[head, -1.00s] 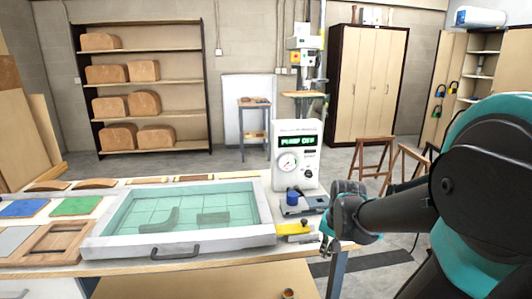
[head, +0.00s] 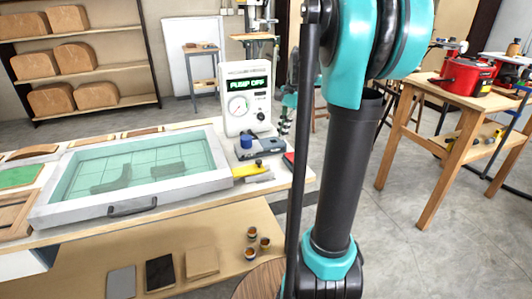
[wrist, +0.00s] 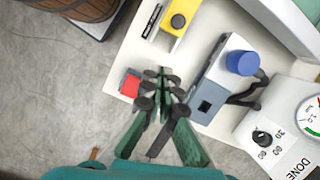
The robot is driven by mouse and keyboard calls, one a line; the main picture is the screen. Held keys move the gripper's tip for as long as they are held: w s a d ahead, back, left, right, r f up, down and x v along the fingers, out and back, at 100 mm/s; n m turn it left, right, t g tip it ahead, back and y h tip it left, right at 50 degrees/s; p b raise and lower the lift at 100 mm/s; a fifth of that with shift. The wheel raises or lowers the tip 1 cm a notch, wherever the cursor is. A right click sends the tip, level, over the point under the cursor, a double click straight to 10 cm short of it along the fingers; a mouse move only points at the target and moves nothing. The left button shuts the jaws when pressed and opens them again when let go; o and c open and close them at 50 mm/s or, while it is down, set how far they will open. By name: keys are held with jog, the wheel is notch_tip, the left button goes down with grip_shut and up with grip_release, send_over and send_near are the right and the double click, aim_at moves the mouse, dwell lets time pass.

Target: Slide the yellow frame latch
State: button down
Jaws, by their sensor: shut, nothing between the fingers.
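The yellow frame latch (head: 246,171) with its black knob sits at the right front corner of the grey press frame (head: 205,187), which holds a green gridded sheet (head: 130,171). The latch also shows at the top of the wrist view (wrist: 182,16). My gripper (wrist: 161,77) is shut and empty, its green and dark fingers together. In the wrist view, its tips lie between a red block (wrist: 130,85) and the blue-grey device, below the latch and apart from it. In the head view, my gripper (head: 287,122) is small and partly hidden by my arm.
The blue-grey device (head: 258,147) with a blue knob stands behind the latch. The white pump box (head: 246,98) reads "PUMP OFF". A wooden workbench (head: 455,92) with red tools stands at the right. Small cups (head: 252,252) are on the lower shelf. Floor is open between the tables.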

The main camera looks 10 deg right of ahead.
aim_at(260, 161)
jog(key=shift+m+g, duration=0.3)
jog(key=shift+m, duration=0.5)
jog(key=x, duration=0.2)
jog(key=w+x, duration=0.1)
jog(key=x, duration=0.4)
jog(key=shift+w+a+f, duration=0.1)
jog(key=shift+w+f, duration=0.15)
jog(key=shift+f, duration=0.05)
jog(key=shift+s+a+f, duration=0.1)
jog(key=shift+s+a, duration=0.05)
jog(key=shift+a, duration=0.45)
jog(key=shift+s+a, duration=0.2)
jog(key=shift+a, duration=0.4)
jog(key=shift+s+a+f, duration=0.15)
jog(key=shift+s+a, duration=0.05)
jog(key=shift+a, duration=0.45)
jog(key=shift+s+a+f, duration=0.1)
jog(key=shift+s+a, duration=0.05)
jog(key=shift+a, duration=0.35)
jog(key=shift+s+a, duration=0.15)
jog(key=shift+a, duration=0.35)
